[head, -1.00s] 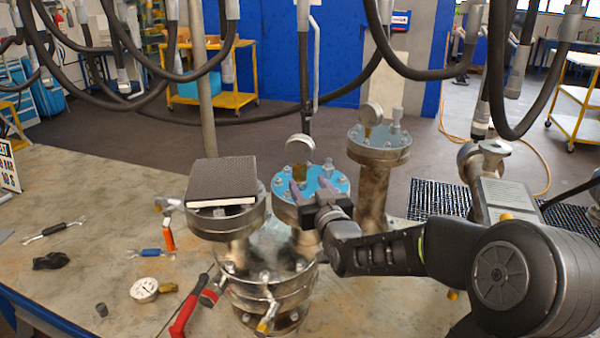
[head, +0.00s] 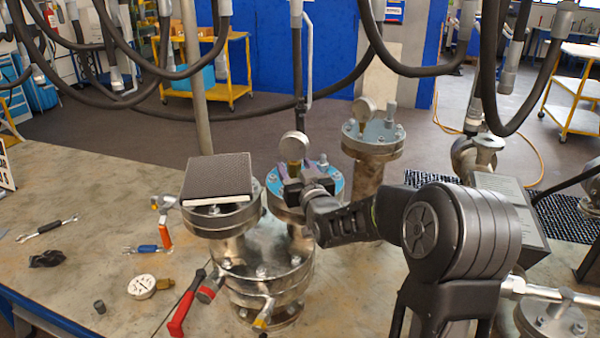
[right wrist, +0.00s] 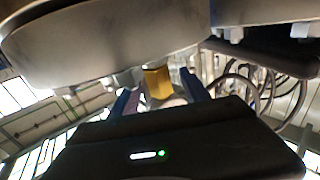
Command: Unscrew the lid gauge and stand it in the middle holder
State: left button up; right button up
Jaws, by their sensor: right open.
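The lid gauge (head: 294,147) stands upright on the blue-topped lid (head: 333,186) of the middle flanged vessel, its round dial above a brass fitting. My right gripper (head: 290,172) is open at the foot of this gauge. In the right wrist view the brass fitting (right wrist: 158,83) shows between the two spread fingers of my right gripper (right wrist: 160,92), with no clear grip on it. I cannot pick out the middle holder in these views. My left gripper is not in view.
A second gauge (head: 364,109) stands on the rear vessel (head: 371,150). Another gauge (head: 142,287) lies on the table at the front left. A dark ribbed block (head: 217,176) rests on the left flange. Red-handled tool (head: 184,305) and wrenches lie nearby. Hoses hang overhead.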

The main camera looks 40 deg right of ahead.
jog(key=shift+x, duration=0.8)
jog(key=shift+c, duration=0.5)
grip_shut()
